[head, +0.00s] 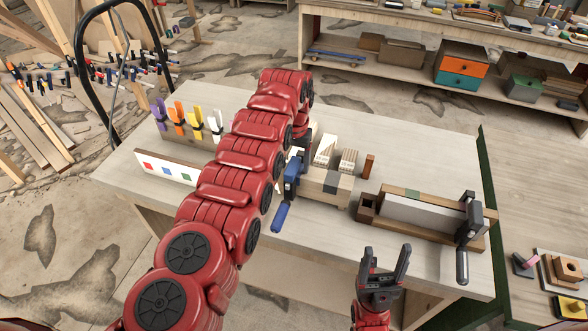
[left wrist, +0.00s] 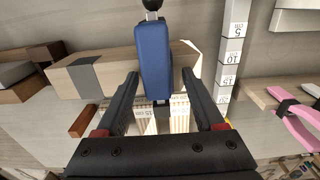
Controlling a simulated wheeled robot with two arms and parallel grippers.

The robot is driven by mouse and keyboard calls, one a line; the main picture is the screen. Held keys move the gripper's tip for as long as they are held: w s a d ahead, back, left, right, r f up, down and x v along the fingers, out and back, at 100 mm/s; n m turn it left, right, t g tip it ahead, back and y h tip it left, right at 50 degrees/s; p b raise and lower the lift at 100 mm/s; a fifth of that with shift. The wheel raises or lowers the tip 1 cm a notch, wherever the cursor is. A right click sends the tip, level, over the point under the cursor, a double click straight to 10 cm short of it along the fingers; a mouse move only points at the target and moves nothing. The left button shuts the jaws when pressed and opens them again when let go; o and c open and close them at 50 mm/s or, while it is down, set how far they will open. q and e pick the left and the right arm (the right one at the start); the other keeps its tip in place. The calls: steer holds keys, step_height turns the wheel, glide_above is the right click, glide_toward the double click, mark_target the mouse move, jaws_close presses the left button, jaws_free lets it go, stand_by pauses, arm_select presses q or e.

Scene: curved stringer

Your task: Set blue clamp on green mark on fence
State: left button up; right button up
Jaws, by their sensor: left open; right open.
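The blue clamp (head: 291,172) stands at a wooden block with a grey band (head: 335,187), its blue handle hanging toward the table's front. In the left wrist view the clamp's blue body (left wrist: 153,58) lies between the spread fingers of my left gripper (left wrist: 160,80), with gaps on both sides. My left arm mostly hides that gripper in the head view. My right gripper (head: 384,268) is open and empty at the table's front edge. A white board (head: 140,158) at left carries red, blue and green (head: 183,177) marks. Another greenish mark (head: 412,193) is on a long wooden piece at right.
Purple, orange, yellow and white clamps (head: 196,122) stand behind the marked board. A dark clamp (head: 470,225) grips the right-hand assembly. Pale blocks (head: 347,160) and a brown block (head: 369,166) stand behind the banded block. The left wrist view shows a ruler (left wrist: 232,50).

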arm_select(q)
steer(key=shift+w+d, duration=0.1)
steer(key=shift+d, duration=0.1)
steer(key=shift+c, duration=0.6)
jaws_close()
stand_by(0.5)
